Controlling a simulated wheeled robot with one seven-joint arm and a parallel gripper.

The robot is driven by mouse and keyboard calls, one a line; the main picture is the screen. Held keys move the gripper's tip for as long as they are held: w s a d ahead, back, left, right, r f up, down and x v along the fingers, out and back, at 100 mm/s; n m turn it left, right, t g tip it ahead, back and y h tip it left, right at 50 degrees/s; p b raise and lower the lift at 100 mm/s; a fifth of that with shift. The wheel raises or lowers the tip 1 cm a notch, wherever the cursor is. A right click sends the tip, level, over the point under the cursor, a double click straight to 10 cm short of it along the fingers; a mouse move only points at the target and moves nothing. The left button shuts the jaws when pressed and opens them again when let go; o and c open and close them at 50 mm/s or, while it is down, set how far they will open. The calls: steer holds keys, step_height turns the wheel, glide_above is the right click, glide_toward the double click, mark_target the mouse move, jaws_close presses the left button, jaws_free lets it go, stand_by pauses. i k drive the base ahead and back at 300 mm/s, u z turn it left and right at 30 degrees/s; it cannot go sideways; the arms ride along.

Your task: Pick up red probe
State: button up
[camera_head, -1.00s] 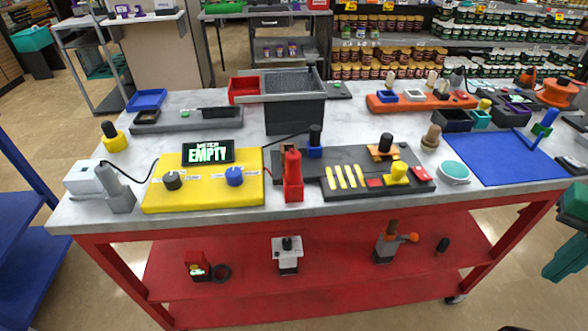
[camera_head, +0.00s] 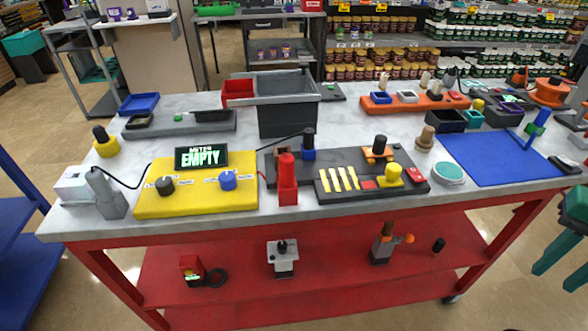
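An upright red probe-like piece (camera_head: 287,172) stands near the front edge of the workbench, in a red block-shaped base. I take it to be the red probe; its lower end is hidden in the base. To its left is a yellow panel (camera_head: 198,200) with a black knob (camera_head: 165,186), a blue knob (camera_head: 228,180) and a display (camera_head: 201,157) reading "METER EMPTY". An upright black piece with a blue base (camera_head: 309,146) stands behind the probe, with a dark cable running to it. My gripper is not in view.
A dark panel (camera_head: 340,158) with yellow strips lies right of the probe. A dark grey bin (camera_head: 288,118) stands behind it. A blue mat (camera_head: 490,170) lies at the right. The red lower shelf (camera_head: 330,262) holds several tools. Bare benchtop shows around the bin.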

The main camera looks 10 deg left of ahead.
mark_target(285, 165)
steer(key=z, duration=1.7)
steer(key=k, duration=2.3)
steer(key=u, duration=0.6)
steer(key=i, duration=1)
steer(key=z, duration=0.05)
